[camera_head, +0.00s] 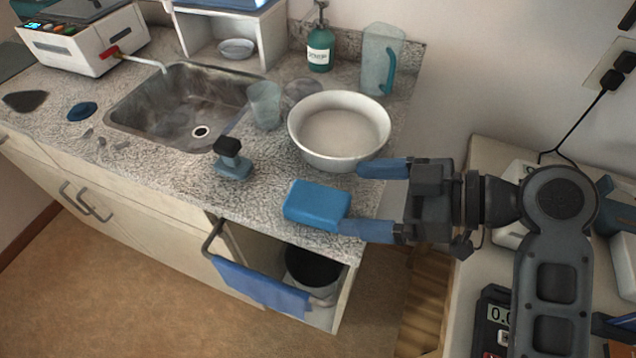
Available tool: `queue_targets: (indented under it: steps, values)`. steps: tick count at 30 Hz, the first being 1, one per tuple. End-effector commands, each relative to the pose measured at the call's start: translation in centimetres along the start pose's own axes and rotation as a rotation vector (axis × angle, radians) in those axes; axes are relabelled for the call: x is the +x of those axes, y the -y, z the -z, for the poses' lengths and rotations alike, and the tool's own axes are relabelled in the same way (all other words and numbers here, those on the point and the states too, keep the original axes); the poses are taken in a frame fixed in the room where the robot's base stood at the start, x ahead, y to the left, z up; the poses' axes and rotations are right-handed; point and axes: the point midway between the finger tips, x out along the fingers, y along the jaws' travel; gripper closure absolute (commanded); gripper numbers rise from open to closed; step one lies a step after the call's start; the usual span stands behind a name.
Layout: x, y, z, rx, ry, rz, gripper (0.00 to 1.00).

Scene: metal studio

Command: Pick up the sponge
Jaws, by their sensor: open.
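The sponge (316,204) is a blue rectangular block near the front right edge of the speckled counter (270,192). My gripper (352,198) reaches in from the right with its two blue-tipped fingers spread apart. The lower finger's tip overlaps the sponge's lower right corner in the picture. The upper finger lies up and to the right of the sponge, beside the white bowl. I cannot tell whether either finger touches the sponge. Nothing is held.
A white bowl (340,155) stands just behind the sponge. A dark-handled blue brush or stamp (232,160) stands to its left. A clear cup (265,106), a metal sink (180,110) and a pitcher (380,62) lie farther back. Below is an open cabinet with a blue towel (258,288).

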Motion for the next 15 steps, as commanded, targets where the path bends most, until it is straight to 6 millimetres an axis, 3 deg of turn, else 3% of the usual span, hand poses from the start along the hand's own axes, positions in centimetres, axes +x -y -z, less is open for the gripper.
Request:
queue_targets:
  steps: [15]
  values:
    - [5.1,0.8,-0.1,0.0,0.001,0.005,0.06]
